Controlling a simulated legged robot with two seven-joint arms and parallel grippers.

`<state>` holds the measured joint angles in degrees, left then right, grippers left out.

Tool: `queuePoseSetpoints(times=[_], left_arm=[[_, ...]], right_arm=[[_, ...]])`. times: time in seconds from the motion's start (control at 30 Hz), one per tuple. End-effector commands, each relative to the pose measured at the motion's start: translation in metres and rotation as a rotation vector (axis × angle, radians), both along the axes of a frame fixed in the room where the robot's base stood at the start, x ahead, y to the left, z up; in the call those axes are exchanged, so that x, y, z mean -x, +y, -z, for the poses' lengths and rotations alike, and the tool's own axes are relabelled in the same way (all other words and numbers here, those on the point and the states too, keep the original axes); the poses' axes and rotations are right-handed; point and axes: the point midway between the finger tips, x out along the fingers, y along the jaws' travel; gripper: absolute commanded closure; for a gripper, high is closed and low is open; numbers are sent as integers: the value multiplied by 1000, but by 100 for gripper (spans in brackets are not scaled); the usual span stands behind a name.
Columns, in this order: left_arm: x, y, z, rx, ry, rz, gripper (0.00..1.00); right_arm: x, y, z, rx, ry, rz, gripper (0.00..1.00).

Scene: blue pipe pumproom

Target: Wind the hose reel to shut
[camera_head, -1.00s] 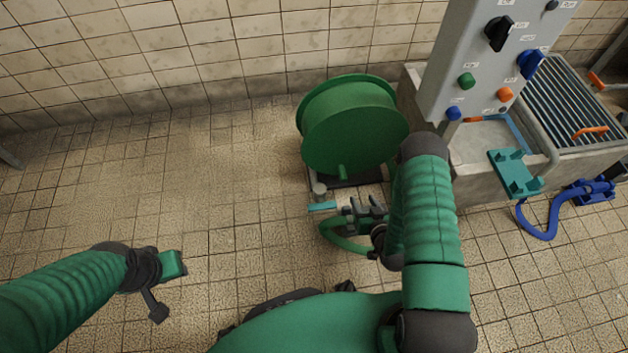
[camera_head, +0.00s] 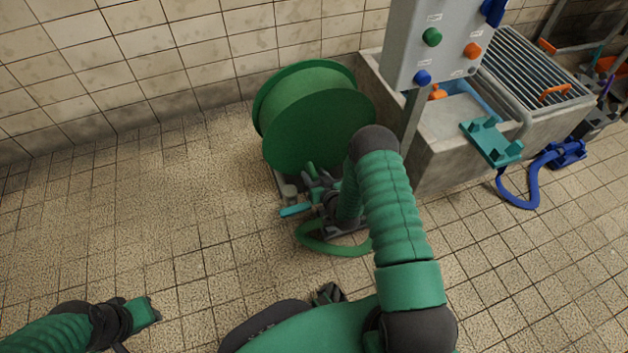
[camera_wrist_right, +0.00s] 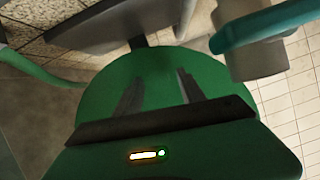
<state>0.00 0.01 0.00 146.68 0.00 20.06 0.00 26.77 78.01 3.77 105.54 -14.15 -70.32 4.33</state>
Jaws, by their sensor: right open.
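The green hose reel (camera_head: 320,130) stands on a dark base near the tiled wall. A small green crank handle (camera_head: 311,170) sticks out at the reel's lower front. A teal lever (camera_head: 296,210) sits on a grey valve (camera_head: 289,191) below it, with a green hose (camera_head: 335,247) looping on the floor. My right gripper (camera_head: 318,183) is open, close to the handle; contact cannot be told. In the right wrist view my open, empty fingers (camera_wrist_right: 160,84) show against the green reel disc (camera_wrist_right: 160,68); the teal lever (camera_wrist_right: 265,25) is upper right. My left gripper (camera_head: 145,312) is low left, away from the reel.
A grey control box (camera_head: 432,50) with coloured knobs stands right of the reel, over a concrete basin (camera_head: 440,145) with a grate (camera_head: 535,75). A teal bracket (camera_head: 491,142) and a blue hose (camera_head: 520,195) are farther right. The floor left of the reel is clear.

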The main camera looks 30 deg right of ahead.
Motion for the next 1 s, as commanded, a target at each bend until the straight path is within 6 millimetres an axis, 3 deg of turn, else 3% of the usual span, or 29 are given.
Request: queuePoseSetpoints(times=[0.3,0.67,1.0], left_arm=[[0,0,2,0,0,0,67],[0,0,2,0,0,0,67],[0,0,2,0,0,0,67]], right_arm=[[-4,-1,1,0,1,0,54],[-4,-1,1,0,1,0,100],[-4,-1,1,0,1,1,100]])
